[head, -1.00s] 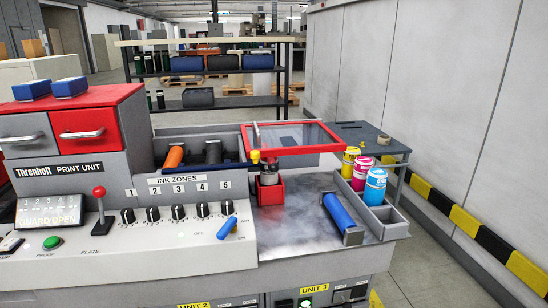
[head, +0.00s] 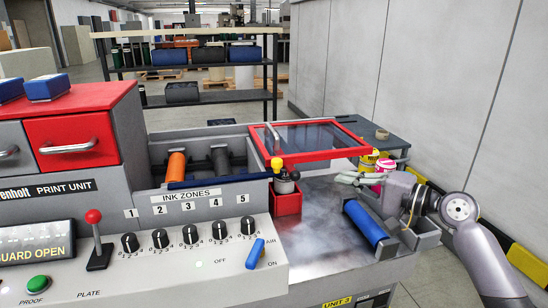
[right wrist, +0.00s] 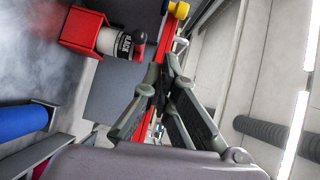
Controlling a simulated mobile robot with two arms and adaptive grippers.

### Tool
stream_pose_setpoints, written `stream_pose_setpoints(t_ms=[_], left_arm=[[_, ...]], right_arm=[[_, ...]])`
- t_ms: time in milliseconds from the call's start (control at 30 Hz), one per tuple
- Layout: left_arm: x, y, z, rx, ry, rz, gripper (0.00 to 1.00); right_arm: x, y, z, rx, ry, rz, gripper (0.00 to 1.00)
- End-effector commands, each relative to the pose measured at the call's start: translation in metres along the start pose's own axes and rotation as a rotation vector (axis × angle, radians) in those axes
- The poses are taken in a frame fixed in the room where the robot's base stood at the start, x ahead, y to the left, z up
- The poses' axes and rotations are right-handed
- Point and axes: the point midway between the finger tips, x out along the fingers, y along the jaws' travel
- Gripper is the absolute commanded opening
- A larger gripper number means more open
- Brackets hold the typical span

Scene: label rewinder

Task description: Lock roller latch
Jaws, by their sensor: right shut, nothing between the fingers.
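In the head view, an orange roller (head: 177,170) and a dark roller (head: 221,158) lie in the bay behind the INK ZONES panel. A yellow-knobbed lever (head: 277,164) stands at the bay's right end; it may be the roller latch, but its locked state cannot be told. A yellow knob also shows at the top of the right wrist view (right wrist: 178,9). My right gripper (head: 348,180) is shut and empty, right of the lever, above the metal top. In the right wrist view its fingers (right wrist: 163,82) appear near the red guard frame. My left gripper is out of view.
A blue roller (head: 366,224) lies on the metal top, near pink (head: 382,170) and yellow (head: 369,160) bottles.

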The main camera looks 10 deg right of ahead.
Motion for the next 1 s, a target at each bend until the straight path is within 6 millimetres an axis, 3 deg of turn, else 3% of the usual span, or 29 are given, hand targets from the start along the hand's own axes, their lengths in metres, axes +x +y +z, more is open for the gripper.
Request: stream_pose_setpoints(t_ms=[167,433,567,1000], left_arm=[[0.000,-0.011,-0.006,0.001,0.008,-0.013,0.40],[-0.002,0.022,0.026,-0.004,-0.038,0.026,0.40],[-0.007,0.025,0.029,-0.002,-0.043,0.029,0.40],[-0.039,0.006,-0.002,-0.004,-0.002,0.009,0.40]], right_arm=[[-0.004,-0.014,-0.008,0.030,0.007,-0.032,0.00],[-0.003,-0.013,-0.007,0.028,0.006,-0.030,0.00],[0.005,-0.015,-0.007,0.029,0.005,-0.030,0.00],[0.091,-0.020,-0.007,0.030,0.004,-0.031,0.00]])
